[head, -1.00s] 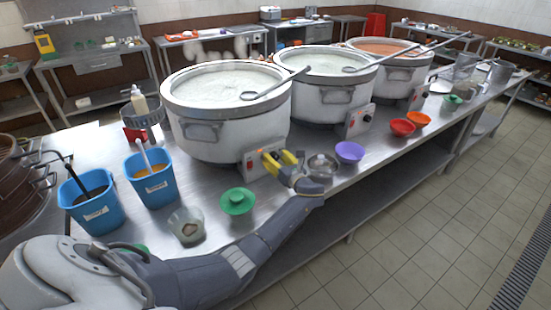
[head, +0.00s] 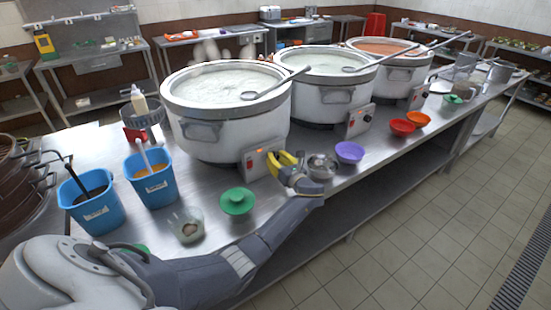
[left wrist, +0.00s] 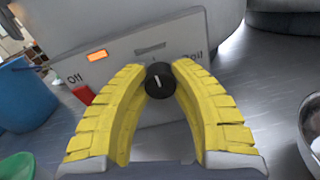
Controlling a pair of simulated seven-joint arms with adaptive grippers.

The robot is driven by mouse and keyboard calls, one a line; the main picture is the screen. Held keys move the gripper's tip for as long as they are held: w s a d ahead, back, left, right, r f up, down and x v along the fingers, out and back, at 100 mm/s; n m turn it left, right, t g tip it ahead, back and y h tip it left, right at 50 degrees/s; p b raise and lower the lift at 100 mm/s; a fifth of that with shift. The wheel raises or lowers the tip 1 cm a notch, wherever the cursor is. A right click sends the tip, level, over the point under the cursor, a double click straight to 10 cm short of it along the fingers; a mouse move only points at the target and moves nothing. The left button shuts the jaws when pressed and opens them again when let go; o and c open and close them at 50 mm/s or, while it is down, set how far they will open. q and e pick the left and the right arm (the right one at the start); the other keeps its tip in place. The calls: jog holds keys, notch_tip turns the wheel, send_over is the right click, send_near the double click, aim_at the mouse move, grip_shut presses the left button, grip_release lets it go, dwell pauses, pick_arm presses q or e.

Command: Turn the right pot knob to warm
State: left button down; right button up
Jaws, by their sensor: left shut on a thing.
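Three white pots stand in a row on the steel table: the near one (head: 225,137), a middle one (head: 325,100) and a far one (head: 400,75) with orange contents. My left gripper (head: 284,161) is at the near pot's control box (head: 256,164). In the left wrist view its yellow fingers (left wrist: 160,73) are shut on a black knob (left wrist: 159,82), whose white mark points about straight up. The panel (left wrist: 125,53) reads "Off" at left and "Boil", partly covered, at right. An orange light (left wrist: 97,56) glows; a red switch (left wrist: 83,95) is below. My right gripper is not in view.
A metal bowl (head: 322,167) and a purple bowl (head: 349,152) stand just right of the gripper. A green lid-like piece (head: 237,201), a glass bowl (head: 186,224) and blue containers (head: 150,180) stand to the left. The table's front edge is close below the arm.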

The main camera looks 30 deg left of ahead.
pick_arm(q)
jog(key=shift+n, duration=0.4)
jog(key=n, duration=0.2)
jog(key=shift+n, duration=0.4)
jog(key=n, duration=0.3)
jog(key=shift+s+n+y, duration=0.1)
jog(key=shift+n+y, duration=0.2)
jog(key=shift+n, duration=0.1)
jog(key=n, duration=0.6)
jog(key=shift+a+n, duration=0.15)
jog(key=shift+n, duration=0.45)
jog(key=shift+s, duration=0.1)
jog(key=c, duration=1)
grip_release()
jog(key=shift+f, duration=0.1)
jog(key=shift+v, duration=6.05)
jog(key=shift+w, duration=0.25)
